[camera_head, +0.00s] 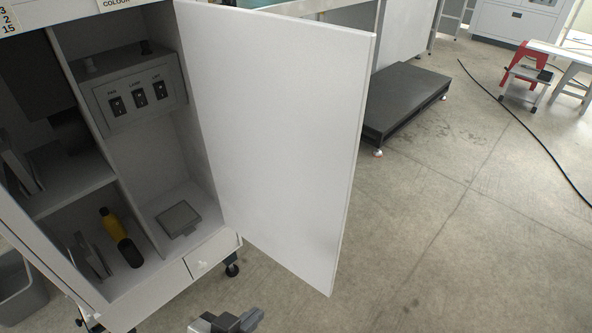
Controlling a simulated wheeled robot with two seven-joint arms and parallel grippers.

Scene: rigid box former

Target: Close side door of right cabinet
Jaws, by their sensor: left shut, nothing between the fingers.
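The cabinet (110,190) stands at the left with its front open, showing inner shelves and a switch panel (138,92). Its white side door (275,130) is swung wide open, hinged at the cabinet's right edge and reaching out over the floor to the right. My left gripper (250,318) shows at the bottom edge, below the door and to the right of the cabinet's base. It is shut and empty, apart from the door in the picture. My right gripper is not in view.
A yellow and black tool (120,237) and a small grey box (178,218) lie inside the cabinet. A grey bin (22,285) stands at the lower left. A low black platform (408,100) is behind the door. The floor at the right is mostly clear, with a black cable (527,130).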

